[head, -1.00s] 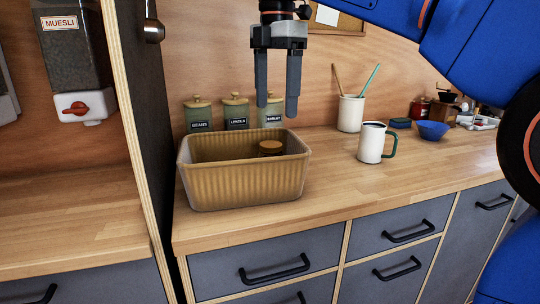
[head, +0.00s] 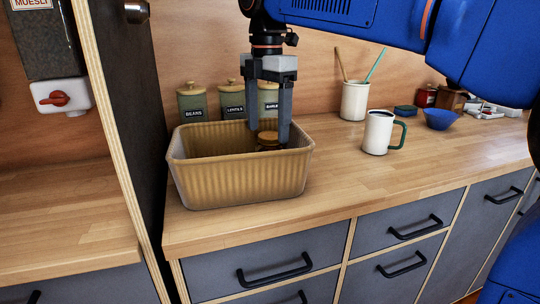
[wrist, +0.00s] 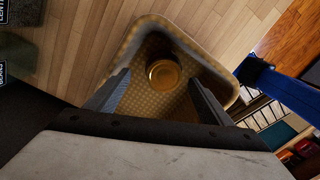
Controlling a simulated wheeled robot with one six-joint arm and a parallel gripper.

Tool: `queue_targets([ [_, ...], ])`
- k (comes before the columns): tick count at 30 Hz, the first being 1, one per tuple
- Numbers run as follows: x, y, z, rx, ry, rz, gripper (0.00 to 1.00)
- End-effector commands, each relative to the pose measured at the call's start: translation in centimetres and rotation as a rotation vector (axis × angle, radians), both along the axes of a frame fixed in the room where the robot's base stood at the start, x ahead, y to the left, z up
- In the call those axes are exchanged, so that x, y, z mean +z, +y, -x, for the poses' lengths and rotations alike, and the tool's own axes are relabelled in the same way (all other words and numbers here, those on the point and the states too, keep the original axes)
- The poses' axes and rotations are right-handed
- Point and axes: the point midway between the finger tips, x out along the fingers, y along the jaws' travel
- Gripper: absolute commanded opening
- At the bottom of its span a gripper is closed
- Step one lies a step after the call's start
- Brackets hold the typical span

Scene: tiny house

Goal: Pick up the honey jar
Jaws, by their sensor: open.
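The honey jar (head: 267,139) stands inside a ribbed tan basket (head: 240,180) on the wooden counter. Only its brown lid and upper part show in the head view; the basket wall hides the rest. In the wrist view its round golden-brown lid (wrist: 163,73) lies ahead, between the lines of the two fingers. My gripper (head: 268,138) points down with its fingers on either side of the jar's lid, as seen in the head view. It is open and empty. The head view does not show clearly how far the fingertips are from the lid.
Several green canisters (head: 231,99) stand behind the basket. A white mug (head: 377,133) with a green handle and a white utensil crock (head: 354,101) stand to the right. A dark partition (head: 130,110) rises at the left. The counter front is clear.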

Motion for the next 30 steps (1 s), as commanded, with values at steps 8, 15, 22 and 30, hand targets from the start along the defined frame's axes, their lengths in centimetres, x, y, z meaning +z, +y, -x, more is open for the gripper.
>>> queue_targets([
  [8,-2.1,0.0,0.0,0.000,0.001,0.001,0.74],
  [15,-4.8,-0.7,0.3,-0.001,0.002,0.001,0.74],
  [22,-7.0,-0.6,0.3,-0.001,0.000,0.000,0.74],
  [30,-7.1,-0.6,0.3,0.000,0.000,0.000,0.72],
])
